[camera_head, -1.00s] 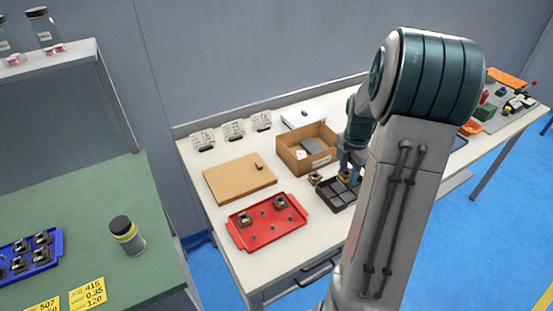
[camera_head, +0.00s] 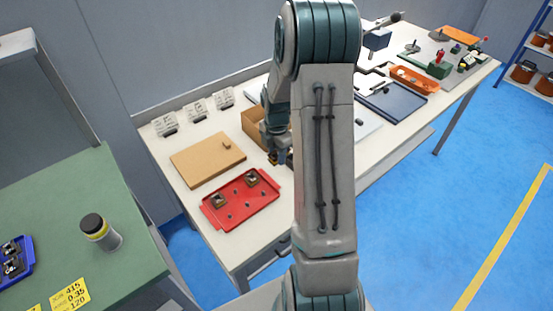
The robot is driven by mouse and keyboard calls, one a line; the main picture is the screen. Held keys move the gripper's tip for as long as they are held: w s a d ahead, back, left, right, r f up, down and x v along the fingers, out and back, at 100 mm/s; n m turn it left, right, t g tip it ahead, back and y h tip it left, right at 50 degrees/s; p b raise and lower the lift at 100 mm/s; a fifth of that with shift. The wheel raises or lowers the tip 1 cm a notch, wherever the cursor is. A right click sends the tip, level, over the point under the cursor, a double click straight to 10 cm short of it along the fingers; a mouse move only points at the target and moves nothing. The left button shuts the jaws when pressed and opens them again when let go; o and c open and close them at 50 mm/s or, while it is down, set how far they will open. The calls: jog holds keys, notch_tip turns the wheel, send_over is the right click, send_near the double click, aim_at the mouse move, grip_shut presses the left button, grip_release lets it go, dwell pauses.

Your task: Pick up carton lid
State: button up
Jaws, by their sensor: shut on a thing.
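The carton lid (camera_head: 207,158) is a flat brown board with a small dark knob near its right corner. It lies flat on the white table, in front of the white labelled blocks and behind the red tray. My gripper (camera_head: 276,158) is to the right of the lid, apart from it, low in front of the open brown carton (camera_head: 252,125). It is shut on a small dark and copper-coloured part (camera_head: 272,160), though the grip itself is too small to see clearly. My arm hides most of the carton and the table behind it.
A red tray (camera_head: 263,202) with two square coil parts and several pegs stands in front of the lid. Several white labelled blocks (camera_head: 195,112) stand at the back edge. A dark blue tray (camera_head: 398,103) and an orange tray (camera_head: 425,82) are farther right. A green bench (camera_head: 95,180) is at left.

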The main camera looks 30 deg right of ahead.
aim_at(277, 168)
jog(key=shift+f, duration=1.65)
jog(key=shift+f, duration=0.15)
jog(key=o, duration=1)
